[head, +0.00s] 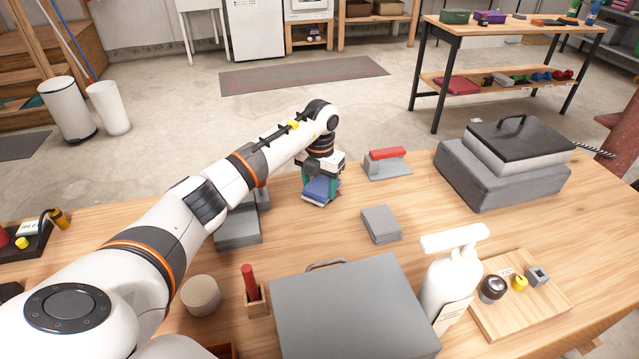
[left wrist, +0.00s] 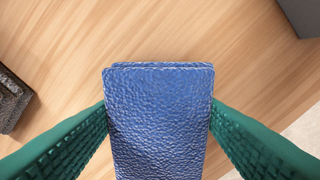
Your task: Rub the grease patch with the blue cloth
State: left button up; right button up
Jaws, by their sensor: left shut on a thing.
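The blue cloth (head: 319,191) is a folded, textured pad in the head view, near the far edge of the wooden table. It also fills the middle of the left wrist view (left wrist: 160,120). My left gripper (head: 321,182) is shut on the cloth, with its green ridged fingers pressing both sides. The cloth is low over the table; I cannot tell whether it touches the wood. I cannot make out a grease patch in either view. My right gripper is not in view.
A grey block with a red handle (head: 387,162) and a folded grey cloth (head: 381,224) lie right of the gripper. A grey case (head: 352,312), white spray bottle (head: 451,280) and wooden tray (head: 550,302) stand nearer. A large grey machine (head: 505,175) is at right.

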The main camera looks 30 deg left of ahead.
pick_arm(q)
jog(key=shift+f, duration=0.35)
dwell(1.1)
jog(key=shift+s, duration=0.1)
